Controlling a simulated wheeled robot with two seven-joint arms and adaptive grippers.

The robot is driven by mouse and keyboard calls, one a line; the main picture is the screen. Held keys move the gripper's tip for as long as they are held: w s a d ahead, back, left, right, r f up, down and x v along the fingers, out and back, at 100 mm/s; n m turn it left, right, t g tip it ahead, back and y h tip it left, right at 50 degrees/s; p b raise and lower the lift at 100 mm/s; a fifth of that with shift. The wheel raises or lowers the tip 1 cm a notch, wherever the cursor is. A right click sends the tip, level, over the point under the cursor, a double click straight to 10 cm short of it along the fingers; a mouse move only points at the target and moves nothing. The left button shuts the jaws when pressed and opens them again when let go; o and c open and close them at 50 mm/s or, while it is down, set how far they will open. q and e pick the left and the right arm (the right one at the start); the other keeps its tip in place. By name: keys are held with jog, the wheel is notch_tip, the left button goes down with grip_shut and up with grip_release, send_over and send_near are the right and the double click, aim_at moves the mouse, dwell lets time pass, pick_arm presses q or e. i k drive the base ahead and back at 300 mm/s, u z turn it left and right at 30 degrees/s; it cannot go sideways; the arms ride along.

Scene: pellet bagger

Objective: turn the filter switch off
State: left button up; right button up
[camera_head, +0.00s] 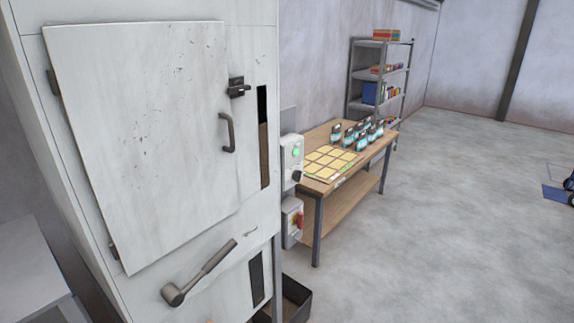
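A grey control box (291,156) is fixed at the right side of the white machine cabinet. No label is readable, so I cannot tell which control is the filter switch. The knob's and the handle's exact positions are too small to read. Neither of my grippers is in view.
The white cabinet (150,130) fills the left, with a latched door and a lever (200,273) below. A dark bin (295,298) sits at its foot. A wooden table (345,185) with bags and yellow cards stands behind the boxes, a shelf (380,75) beyond. The floor at right is mostly clear.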

aim_at(297, 175)
jog(key=z, duration=0.15)
jog(key=i, duration=1.05)
jog(key=u, duration=0.6)
